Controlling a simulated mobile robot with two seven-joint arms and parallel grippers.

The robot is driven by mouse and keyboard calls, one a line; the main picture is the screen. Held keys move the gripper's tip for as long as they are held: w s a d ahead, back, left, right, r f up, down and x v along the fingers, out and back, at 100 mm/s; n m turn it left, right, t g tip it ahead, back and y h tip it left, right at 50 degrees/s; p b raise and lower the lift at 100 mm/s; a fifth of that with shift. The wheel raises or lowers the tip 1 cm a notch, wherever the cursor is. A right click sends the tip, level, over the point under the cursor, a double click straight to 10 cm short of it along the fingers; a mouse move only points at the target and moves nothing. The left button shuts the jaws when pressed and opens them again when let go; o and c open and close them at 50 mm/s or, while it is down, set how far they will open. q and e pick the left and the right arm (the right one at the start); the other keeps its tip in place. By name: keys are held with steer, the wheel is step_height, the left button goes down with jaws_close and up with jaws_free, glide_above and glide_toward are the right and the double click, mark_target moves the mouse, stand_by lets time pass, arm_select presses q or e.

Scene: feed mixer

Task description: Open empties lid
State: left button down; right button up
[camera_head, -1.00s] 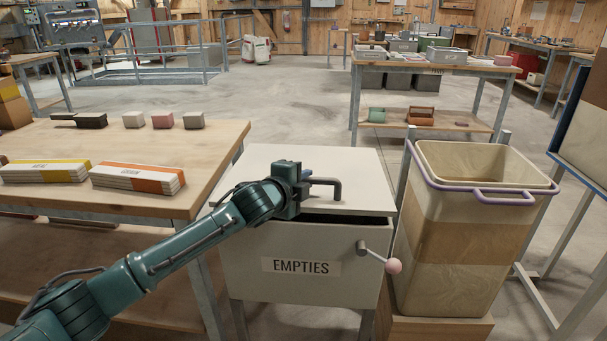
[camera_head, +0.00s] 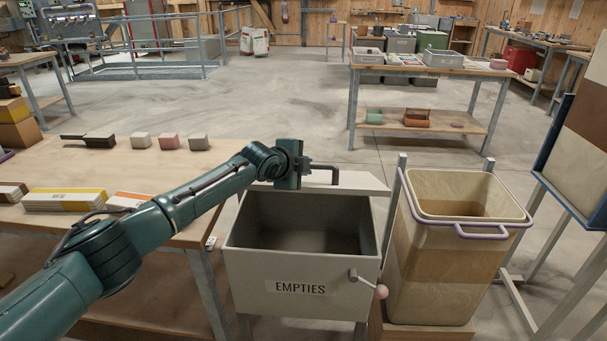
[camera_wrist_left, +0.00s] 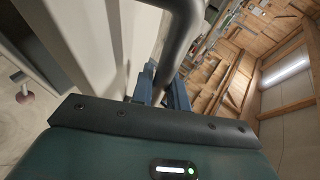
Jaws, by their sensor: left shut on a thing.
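The empties box (camera_head: 300,289) is a grey bin on legs, labelled EMPTIES, in the middle of the head view. Its pale lid (camera_head: 357,182) is tilted up at the back, and the box's dark inside shows below it. My left gripper (camera_head: 308,174) is shut on the lid's dark bar handle (camera_head: 333,174), above the box. The left wrist view also shows the handle (camera_wrist_left: 180,45) running between the blue fingers (camera_wrist_left: 160,88), beside the pale lid panel (camera_wrist_left: 95,40). My arm hides part of the lid. My right gripper is not in view.
A crank with a pink knob (camera_head: 381,291) sticks out of the box's front right. A tall tan bin (camera_head: 450,250) with a purple rim stands close at the right. A wooden table (camera_head: 60,160) with small blocks and labelled stacks is at the left. Open floor lies behind the box.

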arm_select(q)
steer(key=shift+w+r, duration=0.6)
steer(key=shift+r, duration=0.25)
steer(key=shift+g, duration=0.6)
steer(key=shift+w+r+b, duration=1.3)
steer(key=shift+w+r, duration=0.1)
steer(key=shift+r, duration=0.1)
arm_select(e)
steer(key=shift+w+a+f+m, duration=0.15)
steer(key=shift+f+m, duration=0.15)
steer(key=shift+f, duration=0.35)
